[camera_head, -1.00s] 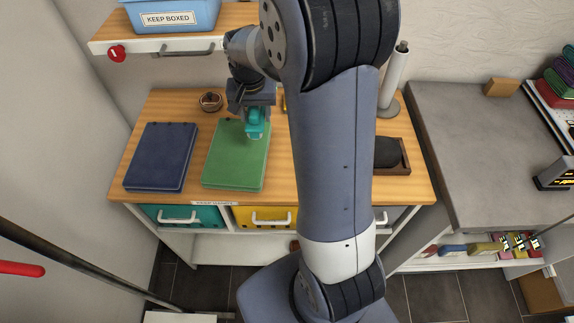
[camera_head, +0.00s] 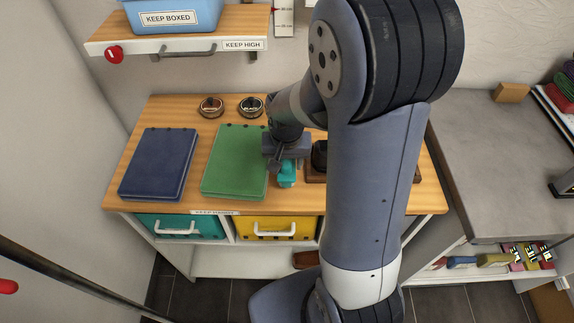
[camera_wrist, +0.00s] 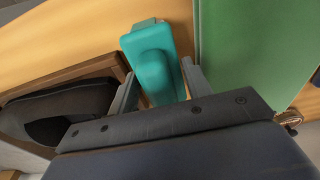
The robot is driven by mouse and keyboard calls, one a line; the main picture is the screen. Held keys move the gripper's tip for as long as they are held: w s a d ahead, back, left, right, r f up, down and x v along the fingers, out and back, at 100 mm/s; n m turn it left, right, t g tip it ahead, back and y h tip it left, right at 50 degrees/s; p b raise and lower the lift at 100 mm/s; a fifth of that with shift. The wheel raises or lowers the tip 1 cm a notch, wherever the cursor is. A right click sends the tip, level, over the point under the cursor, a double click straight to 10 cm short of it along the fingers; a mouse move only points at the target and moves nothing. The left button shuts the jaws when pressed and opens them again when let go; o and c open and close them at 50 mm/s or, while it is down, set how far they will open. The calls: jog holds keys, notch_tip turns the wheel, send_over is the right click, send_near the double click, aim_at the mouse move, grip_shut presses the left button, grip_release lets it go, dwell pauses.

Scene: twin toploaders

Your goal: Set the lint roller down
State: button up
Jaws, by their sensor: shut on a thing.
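The lint roller is a teal piece (camera_head: 287,174) between the jaws of my gripper (camera_head: 287,160); it also shows in the wrist view (camera_wrist: 152,62). My gripper (camera_wrist: 158,88) is shut on it, with one finger on each side. It is low over the wooden tabletop (camera_head: 260,203), in the strip between the green book (camera_head: 232,160) and a wooden tray (camera_head: 313,178). I cannot tell whether it touches the wood. Part of the roller is hidden by the gripper.
The tray holds a dark object (camera_wrist: 60,112). A dark blue book (camera_head: 158,163) lies at the left. Two small round dishes (camera_head: 211,105) stand behind the books. A shelf with a blue bin (camera_head: 172,16) hangs above. My arm hides the right part of the table.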

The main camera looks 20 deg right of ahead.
aim_at(286, 161)
jog(key=shift+f, duration=1)
jog(key=shift+f, duration=0.1)
jog(key=o, duration=0.6)
jog(key=shift+r, duration=0.5)
jog(key=r, duration=0.3)
jog(key=s+r, duration=0.1)
jog(key=r, duration=0.7)
jog(key=shift+s+a+r, duration=0.1)
jog(key=shift+s+a, duration=0.1)
jog(key=shift+a, duration=0.05)
